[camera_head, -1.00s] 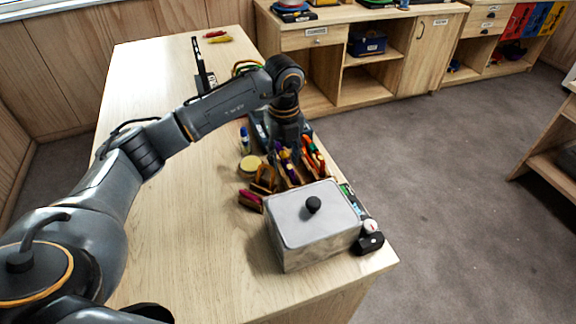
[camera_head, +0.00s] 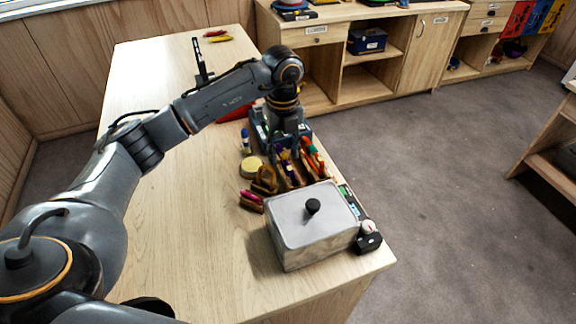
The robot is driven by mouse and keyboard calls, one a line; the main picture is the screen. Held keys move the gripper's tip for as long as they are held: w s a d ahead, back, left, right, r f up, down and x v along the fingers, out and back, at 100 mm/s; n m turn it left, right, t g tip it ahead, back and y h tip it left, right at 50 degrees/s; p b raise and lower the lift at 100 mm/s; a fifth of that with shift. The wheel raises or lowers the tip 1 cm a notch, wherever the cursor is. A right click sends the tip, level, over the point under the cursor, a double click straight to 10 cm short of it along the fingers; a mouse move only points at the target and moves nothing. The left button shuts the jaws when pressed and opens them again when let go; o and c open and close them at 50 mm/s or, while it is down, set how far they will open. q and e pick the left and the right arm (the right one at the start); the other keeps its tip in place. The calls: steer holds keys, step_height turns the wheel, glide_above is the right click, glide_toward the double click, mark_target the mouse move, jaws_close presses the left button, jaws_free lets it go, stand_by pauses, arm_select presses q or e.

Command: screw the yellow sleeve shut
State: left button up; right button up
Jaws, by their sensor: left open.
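I cannot make out a yellow sleeve for certain. Small carabiner-like pieces, orange-brown (camera_head: 265,180) and purple and yellow (camera_head: 287,163), stand in wooden holders on the bench, too small to tell their sleeves. My left gripper (camera_head: 281,146) points down just behind these holders, open. Its fingertips are partly lost among the things there, and I see nothing clearly held. My right gripper is not in view.
A grey metal box (camera_head: 300,237) with a black knob stands at the bench's near right corner. A black device (camera_head: 368,238) sits beside it. A round tin (camera_head: 251,167) stands left of the holders. The bench's left half (camera_head: 165,225) is clear.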

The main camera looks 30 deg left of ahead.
arm_select(q)
steer(key=shift+s+a, duration=0.4)
steer(key=shift+s, duration=0.1)
steer(key=shift+f, duration=0.2)
steer(key=shift+f+b, duration=0.9)
steer(key=shift+f, duration=0.35)
steer(key=shift+w+d, duration=0.1)
steer(key=shift+w+d, duration=0.35)
steer(key=shift+w, duration=0.15)
